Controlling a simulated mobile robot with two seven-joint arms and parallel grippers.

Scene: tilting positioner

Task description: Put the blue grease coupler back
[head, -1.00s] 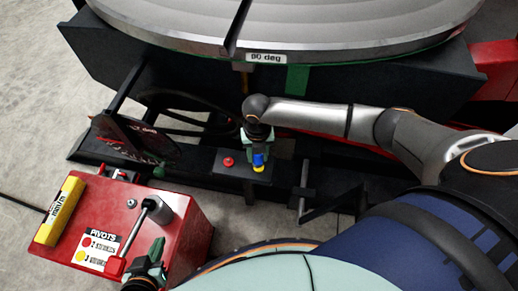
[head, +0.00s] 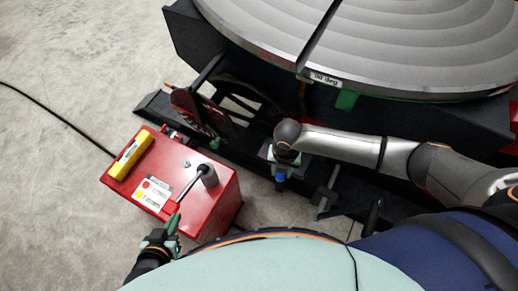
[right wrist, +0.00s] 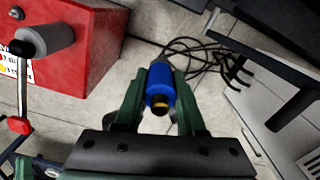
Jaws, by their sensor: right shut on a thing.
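The blue grease coupler (right wrist: 160,85) with a brass-coloured tip sits between the green fingers of my right gripper (right wrist: 160,112) in the right wrist view. It also shows in the head view (head: 280,178), just below my right gripper (head: 283,166), which is shut on it. The floor shows beyond the coupler in the wrist view. The red pump box (head: 213,212) with a grey lever (head: 190,185) stands left of the right gripper. My left gripper (head: 172,225) is by the box's near side; its finger gap is not clear.
The large round table (head: 400,50) on its dark frame fills the upper right. A yellow item (head: 130,154) and a label plate (head: 153,193) are on the red box. Dark cables (right wrist: 205,55) lie on the floor. Open floor (head: 60,190) is at left.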

